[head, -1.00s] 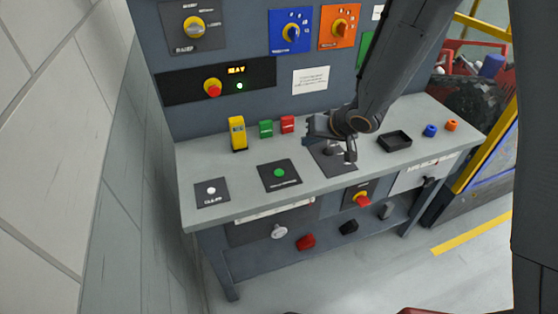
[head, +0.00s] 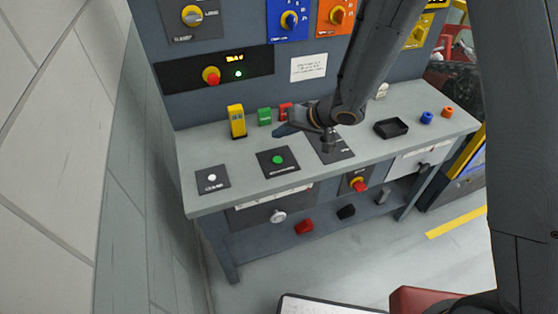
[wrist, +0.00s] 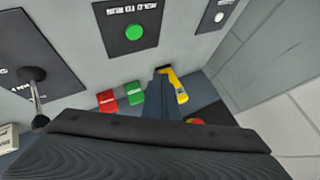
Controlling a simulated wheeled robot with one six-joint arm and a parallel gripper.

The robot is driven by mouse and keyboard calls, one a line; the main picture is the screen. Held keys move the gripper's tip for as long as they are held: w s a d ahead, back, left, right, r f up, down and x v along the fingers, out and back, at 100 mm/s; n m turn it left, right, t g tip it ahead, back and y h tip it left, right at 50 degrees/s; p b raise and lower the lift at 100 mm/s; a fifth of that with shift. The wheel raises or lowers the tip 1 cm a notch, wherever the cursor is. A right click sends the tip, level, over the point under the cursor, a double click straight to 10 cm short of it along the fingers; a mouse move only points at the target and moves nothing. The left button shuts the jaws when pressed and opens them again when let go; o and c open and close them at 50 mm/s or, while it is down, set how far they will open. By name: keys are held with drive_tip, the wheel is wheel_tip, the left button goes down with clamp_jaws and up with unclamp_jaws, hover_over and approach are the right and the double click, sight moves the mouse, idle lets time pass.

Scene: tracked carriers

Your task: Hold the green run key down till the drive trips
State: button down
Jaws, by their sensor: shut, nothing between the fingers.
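The green run key (head: 278,160) is a round button on a dark plate on the bench top. It also shows at the top of the wrist view (wrist: 134,32), with hold-to-run lettering on its plate. My gripper (head: 281,131) is shut and empty, above the back of the bench, behind the key and apart from it. In the wrist view its fingers (wrist: 162,94) are together, in front of the yellow block. The drive panel (head: 170,80) on the back wall has a small amber display (head: 234,57), too small to read, and a lit green lamp (head: 239,73).
A yellow block (head: 237,122), a green block (head: 265,117) and a red block (head: 286,109) stand behind the key. A white button (head: 211,177) is on the left. A lever plate (head: 335,149) and a black tray (head: 391,128) are on the right.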

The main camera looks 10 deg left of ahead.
drive_tip(key=b, duration=0.6)
hover_over(281, 161)
drive_tip(key=shift+w+f, duration=0.1)
drive_tip(key=shift+f, duration=2.55)
drive_tip(key=shift+f+b, duration=0.8)
drive_tip(key=shift+f, duration=0.5)
drive_tip(key=shift+f, duration=0.1)
drive_tip(key=shift+f, duration=0.3)
